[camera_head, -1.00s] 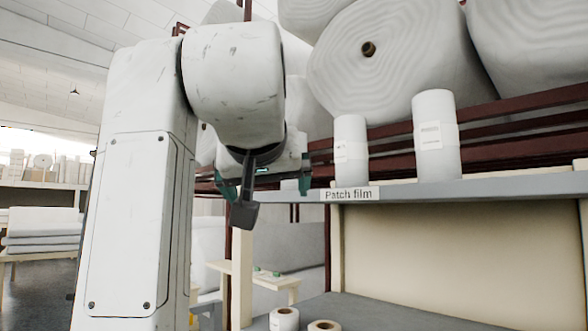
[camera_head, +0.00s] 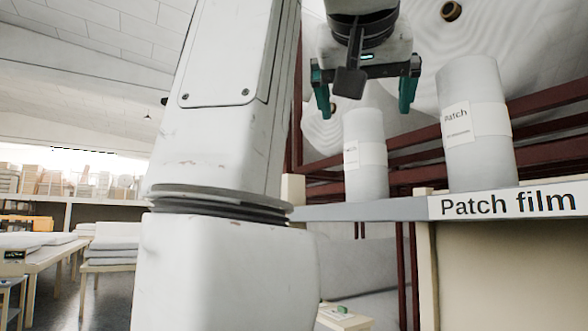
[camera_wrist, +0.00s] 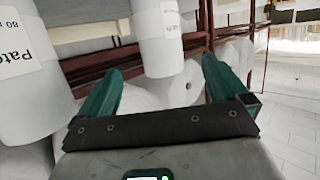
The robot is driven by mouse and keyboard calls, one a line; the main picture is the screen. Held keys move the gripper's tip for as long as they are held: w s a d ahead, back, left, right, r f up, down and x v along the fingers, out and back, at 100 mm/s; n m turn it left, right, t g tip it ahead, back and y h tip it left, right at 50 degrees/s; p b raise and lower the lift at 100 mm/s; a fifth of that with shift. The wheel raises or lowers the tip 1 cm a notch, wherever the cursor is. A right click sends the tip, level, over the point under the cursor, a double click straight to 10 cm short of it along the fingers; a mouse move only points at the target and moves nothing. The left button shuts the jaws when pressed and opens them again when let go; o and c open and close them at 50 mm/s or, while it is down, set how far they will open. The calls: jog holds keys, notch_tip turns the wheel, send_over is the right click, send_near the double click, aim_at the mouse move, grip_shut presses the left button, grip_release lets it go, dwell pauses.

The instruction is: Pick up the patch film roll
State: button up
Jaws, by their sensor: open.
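Two upright white rolls stand on the grey shelf (camera_head: 400,209) with the "Patch film" sign (camera_head: 508,204). The right roll (camera_head: 490,165) has a label reading "Patch". The left roll (camera_head: 367,180) has a label too small to read. My gripper (camera_head: 364,100) is open and empty, its fingers pointing down, around the height of the left roll's top in the head view. In the wrist view the left roll (camera_wrist: 155,45) shows beyond and between the open fingers (camera_wrist: 163,72). The right roll (camera_wrist: 25,100) is large at the left edge. No contact shows.
Dark red rack bars (camera_head: 540,125) and large wadding rolls (camera_head: 420,50) stand behind the shelf. A cream post (camera_head: 293,188) stands at the shelf's left end. Tables with white stacks (camera_head: 125,248) are far off at the left, with open floor between.

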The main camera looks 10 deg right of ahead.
aim_at(365, 127)
jog(key=x, duration=0.4)
jog(key=shift+w+d+f, duration=0.1)
jog(key=shift+w+d, duration=0.05)
jog(key=shift+w, duration=0.2)
jog(key=shift+r+p+x, duration=0.15)
jog(key=shift+p+x, duration=0.1)
jog(key=shift+x, duration=1.05)
jog(key=shift+r+p+x, duration=0.1)
jog(key=shift+p+x, duration=0.1)
jog(key=shift+x, duration=1.15)
jog(key=c, duration=1.3)
jog(key=shift+r, duration=0.1)
